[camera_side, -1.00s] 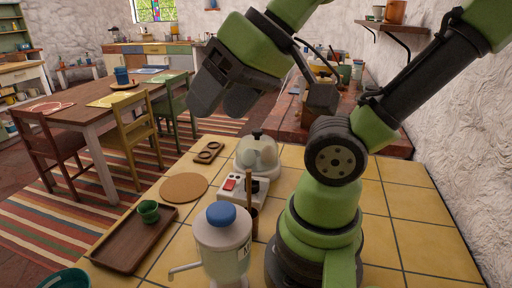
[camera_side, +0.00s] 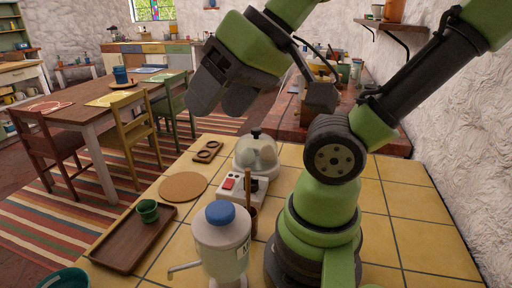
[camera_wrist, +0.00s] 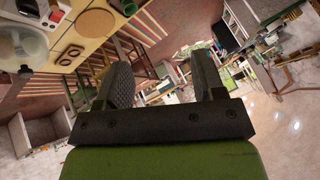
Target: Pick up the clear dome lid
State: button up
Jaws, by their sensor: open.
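The clear dome lid (camera_side: 258,148) has a dark knob on top and sits on a pale round base on the yellow tiled counter, beyond the white box with the red switch. Pale rounded shapes show through it. It also shows at the upper left edge of the wrist view (camera_wrist: 28,42), partly cut off. My gripper (camera_side: 222,103) is raised above the counter, up and to the left of the lid in the side view, apart from it. Its two dark fingers (camera_wrist: 163,82) are spread with nothing between them.
A white box with a red switch (camera_side: 236,186) and a blue-capped dispenser (camera_side: 222,250) stand nearer than the lid. A wooden holder with two rings (camera_side: 208,152), a round cork mat (camera_side: 183,187) and a brown tray (camera_side: 118,250) with a green cup (camera_side: 148,210) lie left.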

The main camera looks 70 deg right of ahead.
jog(key=w+d+r+n+g+h, duration=0.1)
jog(key=w+d+g+h, duration=0.1)
jog(key=w+d, duration=0.4)
jog(key=n+g, duration=0.5)
jog(key=g, duration=0.2)
send_over(256, 129)
jog(key=f, duration=1.5)
jog(key=shift+w+f, duration=0.35)
jog(key=shift+f, duration=0.05)
jog(key=shift+s+f, duration=0.2)
jog(key=shift+f, duration=1.2)
jog(key=shift+s+f, duration=0.15)
jog(key=shift+f, duration=1.2)
grip_shut()
